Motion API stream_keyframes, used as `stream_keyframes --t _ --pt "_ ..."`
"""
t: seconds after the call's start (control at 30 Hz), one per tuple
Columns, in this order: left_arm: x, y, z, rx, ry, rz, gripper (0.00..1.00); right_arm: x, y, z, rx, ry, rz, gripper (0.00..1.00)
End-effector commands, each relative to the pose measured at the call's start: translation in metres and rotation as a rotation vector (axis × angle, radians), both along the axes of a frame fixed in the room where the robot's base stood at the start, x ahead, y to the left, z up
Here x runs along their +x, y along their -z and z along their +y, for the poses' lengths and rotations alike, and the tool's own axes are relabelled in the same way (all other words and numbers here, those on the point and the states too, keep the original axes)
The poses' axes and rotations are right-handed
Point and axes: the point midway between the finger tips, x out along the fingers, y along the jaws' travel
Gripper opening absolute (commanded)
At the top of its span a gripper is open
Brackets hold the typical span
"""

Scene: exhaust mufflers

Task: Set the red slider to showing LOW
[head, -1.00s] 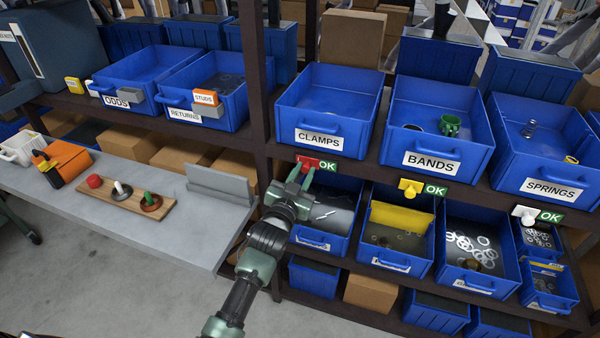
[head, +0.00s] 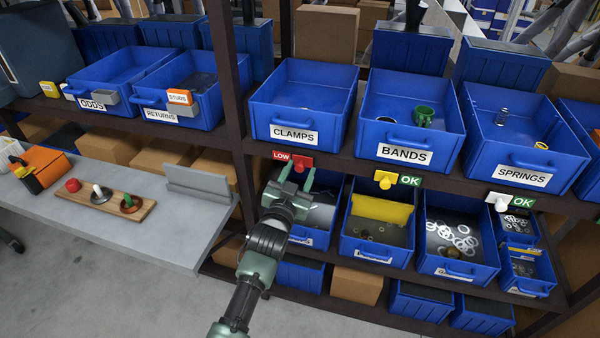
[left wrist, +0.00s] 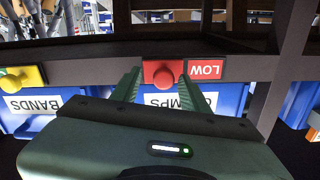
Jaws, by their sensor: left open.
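The red slider (head: 302,162) is on the shelf edge under the CLAMPS bin (head: 292,134). A red LOW label (head: 281,156) shows at its left in the head view, and no green label shows beside it. My left gripper (head: 294,178) is open, just below and in front of the slider. In the left wrist view, the red knob (left wrist: 163,74) appears between the two open fingers, with the LOW label (left wrist: 205,70) at its right. I cannot tell whether a finger touches the knob. My right gripper is not in view.
A yellow slider (head: 384,179) under BANDS and a white slider (head: 500,202) under SPRINGS both show green OK labels. Lower bins of parts stand just below the shelf edge. A grey bench (head: 150,230) is at the left.

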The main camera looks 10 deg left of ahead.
Motion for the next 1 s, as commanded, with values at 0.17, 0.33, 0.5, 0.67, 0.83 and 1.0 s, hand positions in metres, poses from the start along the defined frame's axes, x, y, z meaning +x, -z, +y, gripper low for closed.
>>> stream_keyframes --t 0.17,0.33,0.5,0.67,0.83,1.0 --pt "-0.018 0.003 0.000 0.000 0.001 0.001 0.45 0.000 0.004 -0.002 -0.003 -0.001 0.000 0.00" --pt "-0.048 0.003 0.000 0.000 0.002 0.001 0.45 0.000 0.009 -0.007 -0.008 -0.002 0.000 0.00" --pt "-0.070 0.002 0.000 0.001 0.003 0.003 0.45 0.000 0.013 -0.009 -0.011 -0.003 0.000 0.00" --pt "-0.077 0.001 0.000 0.001 0.003 0.002 0.45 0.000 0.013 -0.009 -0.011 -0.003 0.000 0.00" --pt "-0.077 0.000 0.000 0.001 0.003 0.002 0.45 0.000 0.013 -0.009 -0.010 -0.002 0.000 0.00" --pt "-0.077 0.001 0.000 0.001 0.003 0.002 0.45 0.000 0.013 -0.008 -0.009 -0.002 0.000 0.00"
